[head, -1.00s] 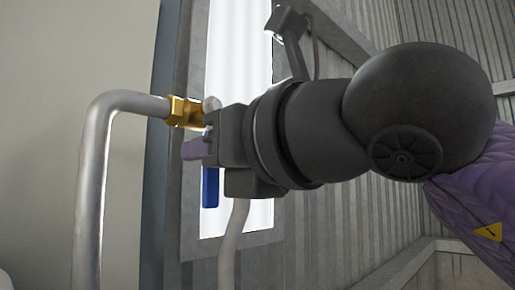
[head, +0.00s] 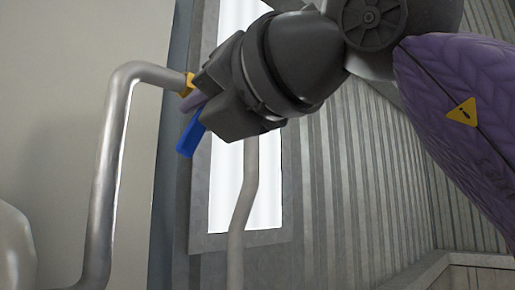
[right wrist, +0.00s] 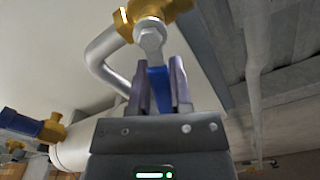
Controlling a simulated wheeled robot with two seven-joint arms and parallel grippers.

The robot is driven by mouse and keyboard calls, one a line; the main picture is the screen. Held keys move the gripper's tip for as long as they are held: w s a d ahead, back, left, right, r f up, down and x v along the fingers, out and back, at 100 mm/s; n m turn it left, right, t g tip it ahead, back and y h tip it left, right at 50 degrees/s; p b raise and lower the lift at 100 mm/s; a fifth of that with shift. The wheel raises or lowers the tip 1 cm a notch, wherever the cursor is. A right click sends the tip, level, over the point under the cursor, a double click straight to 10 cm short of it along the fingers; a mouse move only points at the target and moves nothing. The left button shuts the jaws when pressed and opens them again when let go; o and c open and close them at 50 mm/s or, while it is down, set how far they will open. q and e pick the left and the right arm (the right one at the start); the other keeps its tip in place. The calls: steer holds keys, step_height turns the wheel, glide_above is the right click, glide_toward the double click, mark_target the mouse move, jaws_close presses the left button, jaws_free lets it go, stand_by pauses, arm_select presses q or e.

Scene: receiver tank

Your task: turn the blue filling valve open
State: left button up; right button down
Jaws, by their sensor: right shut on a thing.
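The blue filling valve handle (head: 190,138) hangs slanted below its brass valve body (head: 189,86) in the head view, its free end down and to the left. My right gripper (head: 192,102) is shut on the handle and hides its upper part and most of the brass body. In the right wrist view, the blue handle (right wrist: 158,90) lies between the two purple-grey fingers of my right gripper (right wrist: 160,68). The brass body (right wrist: 155,10) and a bolt head (right wrist: 150,36) show just beyond the fingertips. My left gripper is not in view.
A grey bent pipe (head: 118,150) runs from the valve down at the left. Another pipe (head: 242,205) drops in front of the bright window (head: 265,195). Corrugated wall (head: 370,190) fills the right. A second blue-and-brass fitting (right wrist: 50,128) shows at left in the right wrist view.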

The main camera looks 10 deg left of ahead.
steer(key=shift+s+r+m, duration=0.15)
steer(key=shift+r+m, duration=0.1)
steer(key=shift+m, duration=0.15)
steer(key=c, duration=0.5)
jaws_free()
steer(key=shift+d+f, duration=0.1)
steer(key=shift+c, duration=0.2)
steer(key=b+v, duration=0.4)
steer(key=v, duration=0.5)
steer(key=shift+s+d+b, duration=0.3)
steer(key=shift+b, duration=0.05)
